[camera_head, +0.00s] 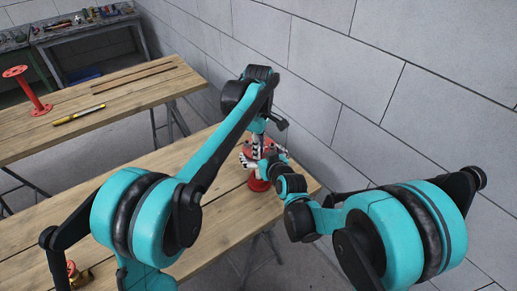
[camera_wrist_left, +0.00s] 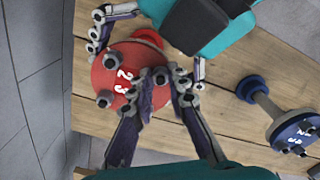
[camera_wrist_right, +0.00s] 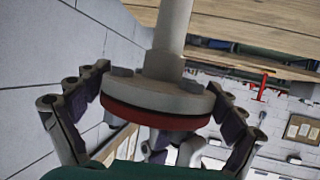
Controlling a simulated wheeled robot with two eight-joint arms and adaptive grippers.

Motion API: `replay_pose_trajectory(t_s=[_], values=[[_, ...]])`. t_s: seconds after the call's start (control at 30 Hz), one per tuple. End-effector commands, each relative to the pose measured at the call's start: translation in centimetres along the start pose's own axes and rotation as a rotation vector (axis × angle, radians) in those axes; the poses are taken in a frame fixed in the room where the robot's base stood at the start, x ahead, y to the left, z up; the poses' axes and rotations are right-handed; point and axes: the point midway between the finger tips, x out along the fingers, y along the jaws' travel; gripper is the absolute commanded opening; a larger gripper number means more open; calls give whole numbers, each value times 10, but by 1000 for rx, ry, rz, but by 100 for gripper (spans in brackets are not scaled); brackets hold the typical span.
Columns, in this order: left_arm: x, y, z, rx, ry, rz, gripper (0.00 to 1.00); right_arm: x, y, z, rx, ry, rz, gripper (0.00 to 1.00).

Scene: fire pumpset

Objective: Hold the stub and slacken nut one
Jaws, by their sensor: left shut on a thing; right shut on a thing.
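The red stub (camera_head: 258,183) stands upright near the far right end of the near bench. In the left wrist view its round red flange (camera_wrist_left: 112,70) is seen from above, with nuts and the white marks 2 and 3. My left gripper (camera_wrist_left: 170,82) is shut at the flange's right edge, and its fingers hide the nut between them. It also shows above the stub in the head view (camera_head: 256,146). My right gripper (camera_wrist_right: 157,100) is shut on the stub, its fingers on both sides of the flange (camera_wrist_right: 160,98), below a pale pipe (camera_wrist_right: 172,30).
A second bench (camera_head: 90,105) at left carries a red stand (camera_head: 30,95) and a yellow level (camera_head: 78,114). A block wall (camera_head: 400,70) runs close behind my arms.

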Motion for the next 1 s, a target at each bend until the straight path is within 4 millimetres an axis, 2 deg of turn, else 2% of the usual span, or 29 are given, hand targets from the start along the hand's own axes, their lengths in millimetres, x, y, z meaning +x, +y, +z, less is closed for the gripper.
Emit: replay_pose_trajectory(t_s=[0.13,0.17,0.2,0.23,0.53,0.63,0.77,1.0], values=[[0,0,0,1,-1,-1,0,0,0,0,0,0,0,35],[0,0,0,1,-1,-1,21,0,0,0,0,0,0,35],[0,0,0,1,-1,-1,32,0,0,0,0,0,0,35],[0,0,0,1,0,0,37,0,0,0,0,0,0,35],[-1,0,0,1,0,0,37,0,0,0,0,1,0,35],[-7,0,0,1,0,0,37,0,0,0,0,1,0,35],[-29,0,0,1,0,0,37,0,0,0,0,0,0,35],[-82,0,0,1,0,0,37,0,0,0,0,0,0,35]])
